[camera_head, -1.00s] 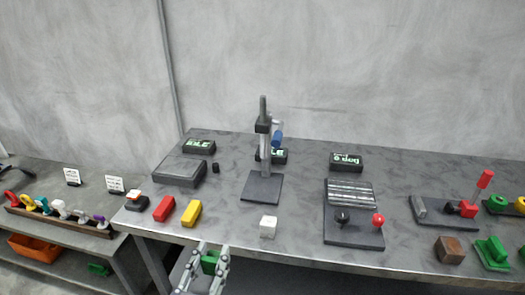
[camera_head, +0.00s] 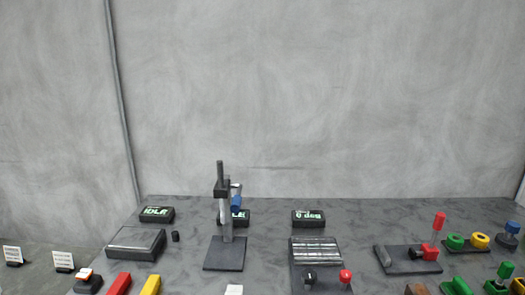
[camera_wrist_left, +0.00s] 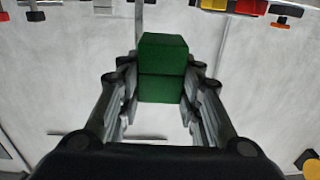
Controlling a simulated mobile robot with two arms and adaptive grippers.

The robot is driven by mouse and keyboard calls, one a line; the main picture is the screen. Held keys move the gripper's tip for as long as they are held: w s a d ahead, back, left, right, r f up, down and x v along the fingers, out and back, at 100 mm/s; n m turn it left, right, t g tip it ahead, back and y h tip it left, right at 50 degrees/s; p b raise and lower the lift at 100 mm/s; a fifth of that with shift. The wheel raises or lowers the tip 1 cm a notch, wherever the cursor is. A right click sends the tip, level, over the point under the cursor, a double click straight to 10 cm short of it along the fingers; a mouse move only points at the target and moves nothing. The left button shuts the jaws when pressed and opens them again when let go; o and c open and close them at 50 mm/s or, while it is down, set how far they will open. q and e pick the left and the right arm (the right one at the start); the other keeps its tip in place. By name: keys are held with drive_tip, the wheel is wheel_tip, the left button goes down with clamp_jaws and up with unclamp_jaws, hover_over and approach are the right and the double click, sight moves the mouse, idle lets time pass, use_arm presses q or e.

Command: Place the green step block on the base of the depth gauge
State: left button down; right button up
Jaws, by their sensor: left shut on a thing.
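A green step block (camera_wrist_left: 162,70) is held between the fingers of my left gripper (camera_wrist_left: 163,88) in the left wrist view. My left gripper is shut on it. Neither the block nor any gripper shows in the head view now. The depth gauge has a flat dark base (camera_head: 225,254) on the table, with an upright post (camera_head: 222,200) and a blue part (camera_head: 236,203) beside it. The top of the base looks empty. My right gripper is in neither view.
A dark flat box (camera_head: 135,242) and a small black cylinder (camera_head: 175,236) stand left of the gauge. Red (camera_head: 119,284) and yellow (camera_head: 150,286) blocks and a white cube (camera_head: 234,290) lie in front. A ribbed plate (camera_head: 316,250) stands to the right.

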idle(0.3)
use_arm(q)
drive_tip(key=shift+w, duration=0.1)
drive_tip(key=shift+w+d+r, duration=0.1)
drive_tip(key=shift+w, duration=0.15)
drive_tip(key=shift+h, duration=0.3)
drive_tip(key=shift+w+d+f, duration=0.1)
drive_tip(key=shift+w+d, duration=0.2)
drive_tip(key=shift+w, duration=0.55)
drive_tip(key=shift+w+d+f, duration=0.1)
drive_tip(key=shift+w+d, duration=0.2)
drive_tip(key=shift+w, duration=0.55)
drive_tip(key=shift+w+d+f, duration=0.1)
drive_tip(key=shift+w+d, duration=0.2)
drive_tip(key=shift+w, duration=0.55)
drive_tip(key=shift+w, duration=0.1)
